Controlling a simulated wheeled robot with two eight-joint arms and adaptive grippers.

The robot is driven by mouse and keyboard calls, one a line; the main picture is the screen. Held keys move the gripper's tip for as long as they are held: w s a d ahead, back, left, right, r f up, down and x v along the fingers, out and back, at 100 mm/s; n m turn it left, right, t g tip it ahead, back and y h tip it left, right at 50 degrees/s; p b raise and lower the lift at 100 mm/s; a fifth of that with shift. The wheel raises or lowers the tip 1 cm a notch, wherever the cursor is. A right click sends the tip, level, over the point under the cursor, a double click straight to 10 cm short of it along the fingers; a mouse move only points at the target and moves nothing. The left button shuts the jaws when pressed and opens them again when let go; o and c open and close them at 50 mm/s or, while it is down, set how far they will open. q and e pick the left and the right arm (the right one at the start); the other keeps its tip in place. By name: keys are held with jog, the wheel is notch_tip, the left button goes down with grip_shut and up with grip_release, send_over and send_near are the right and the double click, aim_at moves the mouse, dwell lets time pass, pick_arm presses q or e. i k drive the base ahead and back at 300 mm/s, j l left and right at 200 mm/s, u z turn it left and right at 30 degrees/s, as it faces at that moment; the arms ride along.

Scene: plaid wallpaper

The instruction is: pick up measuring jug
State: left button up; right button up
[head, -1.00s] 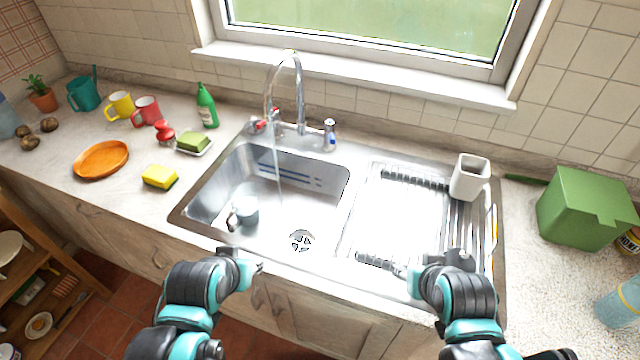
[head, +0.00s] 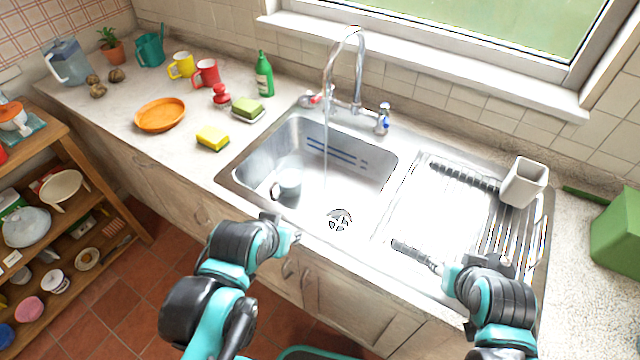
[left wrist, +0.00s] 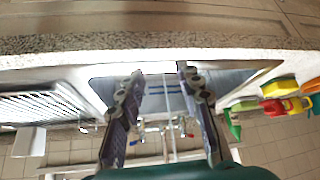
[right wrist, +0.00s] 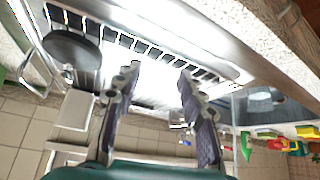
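A clear blue-grey jug (head: 67,62) with a handle stands at the far left end of the counter. No markings can be read on either, so I cannot tell which is the measuring jug. My left gripper (head: 292,236) is at the sink's front edge, apart from both; its fingers are spread and empty in the left wrist view (left wrist: 162,78). My right gripper (head: 440,268) is over the drainer's front edge; the right wrist view (right wrist: 158,72) shows its fingers spread and empty.
An orange plate (head: 160,114), yellow sponge (head: 212,139), green bottle (head: 264,76) and mugs stand left of the sink (head: 240,181). A white holder (head: 523,182) stands on the drainer. A wooden shelf (head: 95,172) with dishes is at left. A green box (head: 618,238) is at right.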

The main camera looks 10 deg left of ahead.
aim_at(289, 169)
jog(key=j+z, duration=0.35)
jog(key=j, duration=0.3)
jog(key=j+z, duration=0.35)
jog(key=j, duration=0.3)
